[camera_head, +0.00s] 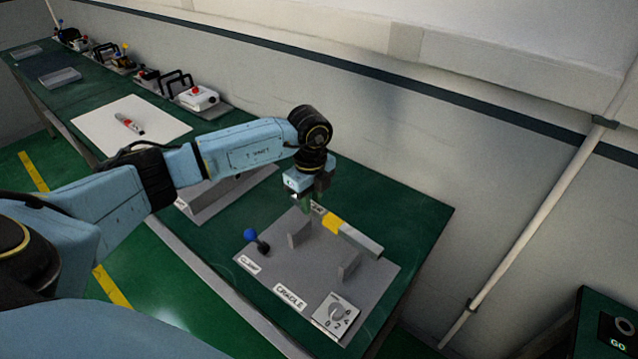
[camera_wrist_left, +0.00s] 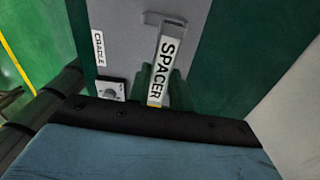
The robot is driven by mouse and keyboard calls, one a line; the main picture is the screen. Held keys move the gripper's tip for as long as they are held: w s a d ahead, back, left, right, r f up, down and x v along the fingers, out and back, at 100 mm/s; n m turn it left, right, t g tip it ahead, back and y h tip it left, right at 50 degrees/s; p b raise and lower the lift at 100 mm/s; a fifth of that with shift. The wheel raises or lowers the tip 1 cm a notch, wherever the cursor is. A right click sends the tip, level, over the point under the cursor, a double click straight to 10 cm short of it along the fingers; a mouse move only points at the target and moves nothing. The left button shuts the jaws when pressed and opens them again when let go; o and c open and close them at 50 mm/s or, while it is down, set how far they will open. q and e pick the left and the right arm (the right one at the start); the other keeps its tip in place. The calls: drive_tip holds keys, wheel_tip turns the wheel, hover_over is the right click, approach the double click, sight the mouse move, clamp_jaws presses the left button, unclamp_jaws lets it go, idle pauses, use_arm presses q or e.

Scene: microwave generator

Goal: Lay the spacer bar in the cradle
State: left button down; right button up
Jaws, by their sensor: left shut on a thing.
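The spacer bar (camera_head: 355,236) is grey with a yellow band, and in the left wrist view its white SPACER label (camera_wrist_left: 162,72) faces the camera. My left gripper (camera_head: 307,203) is shut on the bar near its left end in the head view; dark green fingers (camera_wrist_left: 165,92) flank it in the wrist view. The cradle has two grey uprights (camera_head: 300,232) (camera_head: 349,266) on a grey base plate (camera_head: 318,262). The bar appears beyond or above the uprights, not visibly between them; its exact height is unclear. My right gripper is not in view.
A blue-knobbed clamp lever (camera_head: 251,237) stands at the plate's left and a dial (camera_head: 336,313) at its front corner. A grey block (camera_head: 225,192) lies left of the plate. A white sheet with a red marker (camera_head: 128,122) and several devices are farther left. Table behind the plate is clear.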

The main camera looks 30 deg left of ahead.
use_arm(q)
drive_tip(key=shift+w+a+n, duration=0.15)
drive_tip(key=shift+n, duration=0.35)
drive_tip(key=shift+f+b, duration=0.65)
drive_tip(key=shift+f, duration=0.05)
wheel_tip(320, 180, down, 7)
drive_tip(key=b, duration=0.5)
drive_tip(key=shift+b, duration=0.4)
drive_tip(key=shift+f, duration=0.2)
drive_tip(key=c, duration=1.2)
unclamp_jaws()
drive_tip(key=shift+o, duration=0.2)
wheel_tip(320, 180, up, 13)
drive_tip(key=shift+r+b, duration=0.2)
drive_tip(key=shift+b, duration=0.35)
